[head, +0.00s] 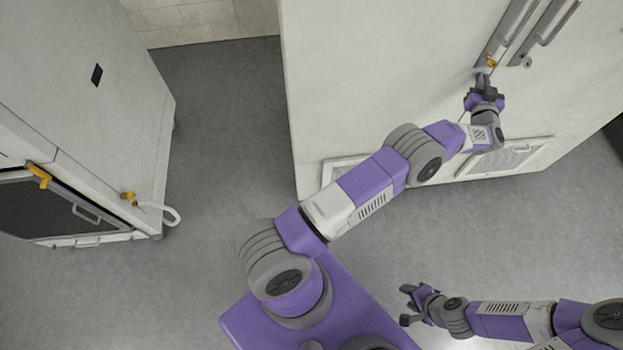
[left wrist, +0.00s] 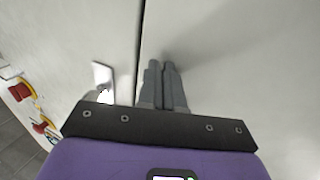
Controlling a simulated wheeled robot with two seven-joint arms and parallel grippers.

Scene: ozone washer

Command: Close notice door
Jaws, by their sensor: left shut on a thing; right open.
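The big white cabinet (head: 370,80) stands at the upper right of the head view, with long grey bar handles (head: 510,30) on its doors. A yellow fitting (head: 491,61) with a pale curved piece sits near the handles' lower end. My left gripper (head: 484,80) is at the cabinet front just below that fitting. In the left wrist view its fingers (left wrist: 163,75) are close together against a white panel beside a dark vertical seam. What they hold is hidden. My right gripper (head: 408,304) is open and empty over the floor, at the lower right. I cannot tell which panel is the notice door.
Another white cabinet (head: 80,110) with yellow fittings and a curved white handle (head: 172,215) stands at the left. Red buttons (left wrist: 22,90) show at the left wrist view's left edge. Grey floor (head: 225,130) lies open between the cabinets.

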